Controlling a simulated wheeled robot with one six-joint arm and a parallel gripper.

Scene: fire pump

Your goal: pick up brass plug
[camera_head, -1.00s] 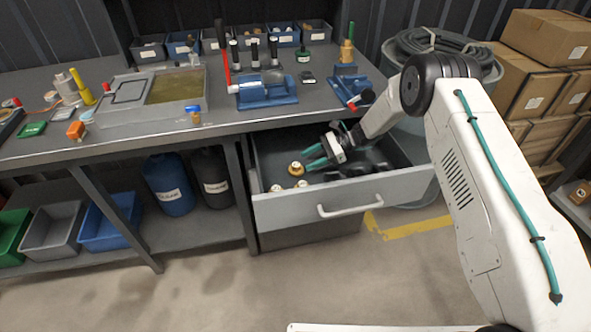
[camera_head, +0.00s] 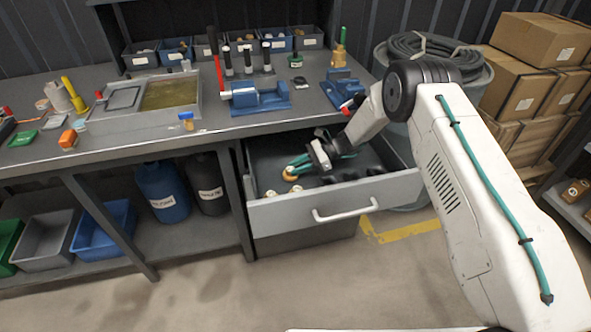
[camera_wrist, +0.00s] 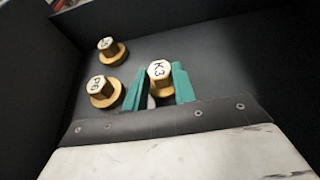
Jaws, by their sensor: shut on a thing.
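My gripper (camera_head: 297,168) reaches down into the open drawer (camera_head: 283,211). Its teal fingers also show in the wrist view (camera_wrist: 162,88) and are shut on a brass plug marked K3 (camera_wrist: 160,70). In the head view this brass plug (camera_head: 289,174) sits at the fingertips, low in the drawer; I cannot tell whether it touches the floor. A second brass plug, its mark looking like P6 (camera_wrist: 104,92), stands to the left of the held one in the wrist view. A third brass plug (camera_wrist: 111,52) stands farther back, its mark hard to read.
The drawer walls (camera_wrist: 30,70) enclose the gripper. Dark items (camera_head: 345,176) lie at the drawer's right. The workbench (camera_head: 215,132) is just above and behind, with a blue vise (camera_head: 256,98) on it. A bin with coiled hose (camera_head: 428,50) stands at the right.

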